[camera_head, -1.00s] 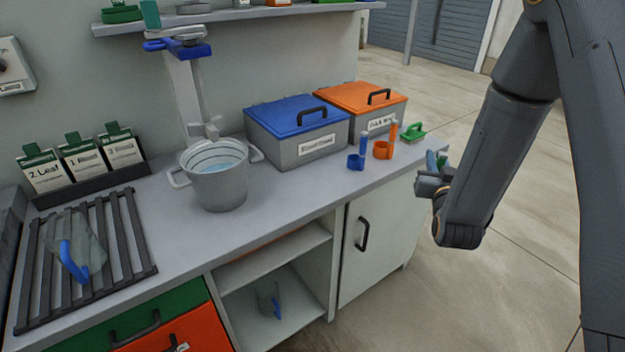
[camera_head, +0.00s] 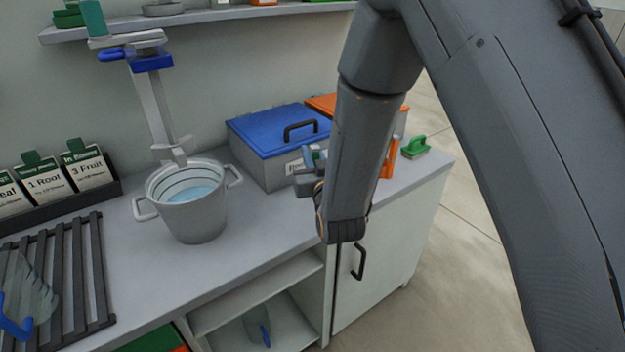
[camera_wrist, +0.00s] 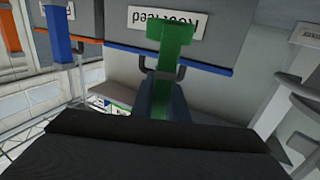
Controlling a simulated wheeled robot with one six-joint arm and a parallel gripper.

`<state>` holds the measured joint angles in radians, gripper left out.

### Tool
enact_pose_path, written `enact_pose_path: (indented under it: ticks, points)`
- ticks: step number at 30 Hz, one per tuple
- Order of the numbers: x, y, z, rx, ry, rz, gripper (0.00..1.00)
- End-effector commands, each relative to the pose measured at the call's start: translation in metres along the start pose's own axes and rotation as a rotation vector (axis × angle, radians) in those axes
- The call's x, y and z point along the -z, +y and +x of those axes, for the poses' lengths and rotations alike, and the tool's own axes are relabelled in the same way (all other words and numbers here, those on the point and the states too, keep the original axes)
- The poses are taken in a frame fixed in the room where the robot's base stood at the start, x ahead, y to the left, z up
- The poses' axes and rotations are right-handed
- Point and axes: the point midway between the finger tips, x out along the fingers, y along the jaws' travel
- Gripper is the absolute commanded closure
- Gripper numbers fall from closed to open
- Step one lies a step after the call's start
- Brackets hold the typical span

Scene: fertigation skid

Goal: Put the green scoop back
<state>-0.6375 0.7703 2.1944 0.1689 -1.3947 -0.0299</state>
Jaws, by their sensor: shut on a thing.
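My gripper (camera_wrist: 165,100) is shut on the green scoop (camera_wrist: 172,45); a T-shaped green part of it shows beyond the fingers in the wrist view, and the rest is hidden. In the head view my gripper (camera_head: 308,178) is above the bench's front part, before the grey bin with the blue lid (camera_head: 280,130). The scoop is mostly hidden there by my arm. An orange scoop (camera_head: 390,160) stands upright right of my arm. The blue scoop (camera_wrist: 55,40) shows in the wrist view beside the orange one (camera_wrist: 10,25); my arm hides it in the head view.
A grey bucket of water (camera_head: 195,215) stands left of my gripper. An orange-lidded bin (camera_head: 325,102) is behind my arm. A green-handled brush (camera_head: 413,147) is near the bench's right end. A slatted rack (camera_head: 85,270) with a clear jug is at left. A shelf (camera_head: 200,18) hangs above.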

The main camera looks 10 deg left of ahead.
Motion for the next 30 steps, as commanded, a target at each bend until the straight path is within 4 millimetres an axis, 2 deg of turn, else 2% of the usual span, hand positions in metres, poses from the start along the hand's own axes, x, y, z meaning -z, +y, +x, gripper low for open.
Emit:
enact_pose_path:
  ticks: [3, 8, 18, 30]
  points:
    - [-0.016, 0.001, 0.000, 0.000, -0.001, 0.000, 1.00]
    - [-0.025, 0.000, 0.000, 0.000, 0.000, 0.000, 1.00]
    - [-0.062, 0.000, 0.000, 0.001, -0.001, -0.001, 1.00]
    - [-0.067, 0.000, 0.000, 0.001, 0.001, 0.000, 1.00]
